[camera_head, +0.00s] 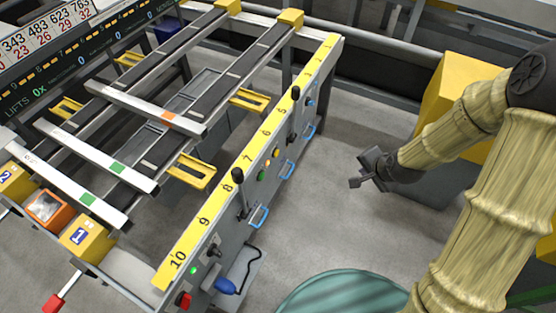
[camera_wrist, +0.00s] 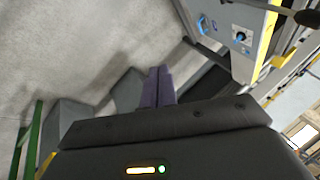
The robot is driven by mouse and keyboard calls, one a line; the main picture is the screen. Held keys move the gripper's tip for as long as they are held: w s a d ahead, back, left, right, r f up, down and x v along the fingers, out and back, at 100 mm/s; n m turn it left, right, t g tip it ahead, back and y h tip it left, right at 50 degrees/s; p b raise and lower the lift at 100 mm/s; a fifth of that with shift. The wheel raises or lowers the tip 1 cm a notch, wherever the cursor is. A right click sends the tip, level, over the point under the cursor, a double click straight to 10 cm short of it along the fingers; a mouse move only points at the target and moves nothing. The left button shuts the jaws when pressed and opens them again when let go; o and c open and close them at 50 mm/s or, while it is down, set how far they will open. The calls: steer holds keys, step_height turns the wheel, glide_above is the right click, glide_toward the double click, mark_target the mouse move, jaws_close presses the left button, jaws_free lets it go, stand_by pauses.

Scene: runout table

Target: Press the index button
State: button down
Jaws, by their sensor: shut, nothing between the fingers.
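The runout table's side panel (camera_head: 262,200) carries small round buttons in a group: a green button (camera_head: 262,176), a yellow-orange button (camera_head: 267,165) and another yellow one (camera_head: 275,153). I cannot read which is the index button. A red button (camera_head: 183,299) and a lit green lamp (camera_head: 193,270) sit at the panel's near end. My gripper (camera_head: 357,181) is over the open floor right of the panel, clearly apart from it. In the wrist view its fingers (camera_wrist: 158,86) are together and empty. That view shows part of a grey panel (camera_wrist: 240,38) at upper right.
A yellow numbered rail (camera_head: 246,160) tops the panel. Black-knobbed levers (camera_head: 238,175) and blue handles (camera_head: 258,217) stick out from it. A blue plug-like part on a black cable (camera_head: 226,286) hangs at the near end. Grey floor (camera_head: 330,205) lies free between panel and gripper.

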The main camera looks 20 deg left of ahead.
mark_target(276, 153)
steer(key=w+a+f+m+t+y+b, duration=0.2)
steer(key=w+a+f+m+y+b, duration=0.1)
steer(key=a+f+m, duration=0.5)
steer(key=w+a+f+m+t+y+b, duration=0.2)
steer(key=a+f+m+t+y+b, duration=0.1)
steer(key=a+f+m+b, duration=0.3)
step_height(276, 153, down, 2)
steer(key=a+m, duration=0.2)
steer(key=shift+w+a+f+t+y, duration=0.15)
steer(key=shift+w+a+t+y, duration=0.15)
steer(key=shift+w, duration=0.1)
steer(key=a, duration=0.8)
steer(key=shift+w+a, duration=0.35)
steer(key=shift+a, duration=0.05)
stand_by(0.8)
steer(key=shift+a, duration=0.4)
